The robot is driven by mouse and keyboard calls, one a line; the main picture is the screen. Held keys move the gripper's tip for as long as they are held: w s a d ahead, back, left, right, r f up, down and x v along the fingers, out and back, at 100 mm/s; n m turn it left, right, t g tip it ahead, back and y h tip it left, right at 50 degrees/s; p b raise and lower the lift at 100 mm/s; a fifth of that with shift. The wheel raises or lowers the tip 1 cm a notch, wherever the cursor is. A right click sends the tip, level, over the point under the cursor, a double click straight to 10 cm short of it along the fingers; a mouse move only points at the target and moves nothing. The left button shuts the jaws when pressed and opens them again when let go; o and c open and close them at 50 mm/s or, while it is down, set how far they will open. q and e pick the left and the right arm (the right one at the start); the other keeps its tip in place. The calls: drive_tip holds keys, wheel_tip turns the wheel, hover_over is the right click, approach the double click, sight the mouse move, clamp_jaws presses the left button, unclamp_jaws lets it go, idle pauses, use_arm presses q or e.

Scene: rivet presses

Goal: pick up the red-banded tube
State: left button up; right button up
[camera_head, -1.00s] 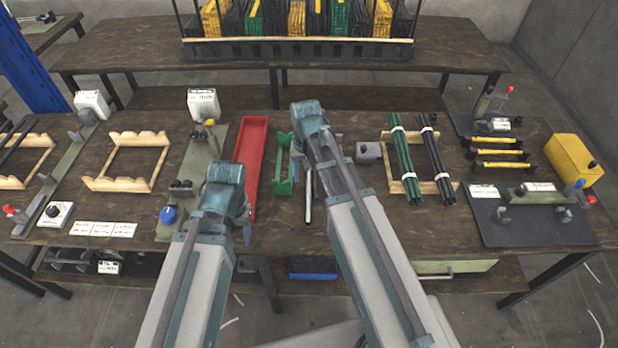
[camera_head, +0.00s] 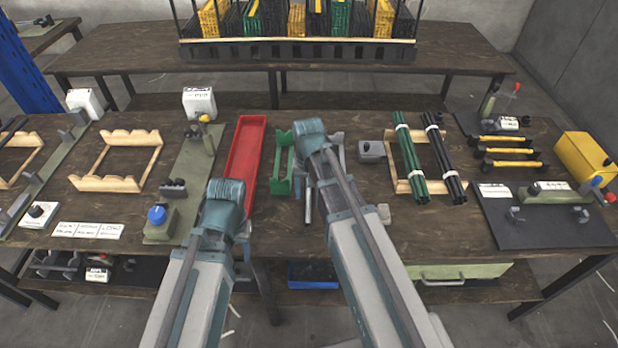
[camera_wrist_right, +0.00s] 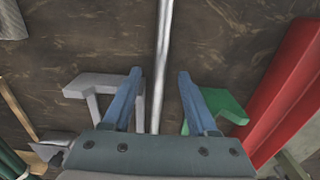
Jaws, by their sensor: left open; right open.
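A slim silver tube (camera_head: 308,206) lies by my right arm in the head view, mostly hidden by it. The wrist view shows the tube (camera_wrist_right: 163,50) running from the top edge down between the open fingers of my right gripper (camera_wrist_right: 158,74). No red band shows on the visible part. The fingers stand apart on either side of the tube, and I cannot tell how far above it they are. My left gripper (camera_head: 242,238) is partly hidden below its arm, by the table's front edge, with nothing visible in it.
A green bracket (camera_head: 283,165) and a grey bracket (camera_wrist_right: 92,84) flank the right gripper. A red tray (camera_head: 246,150) lies to the left. Green and black tubes (camera_head: 410,160) rest on a wooden rack (camera_head: 390,170) to the right. Presses stand at both sides.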

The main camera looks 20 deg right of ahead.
wheel_tip(320, 180, down, 2)
drive_tip(key=shift+f+b, duration=0.15)
drive_tip(key=shift+b, duration=0.5)
clamp_jaws()
idle(0.9)
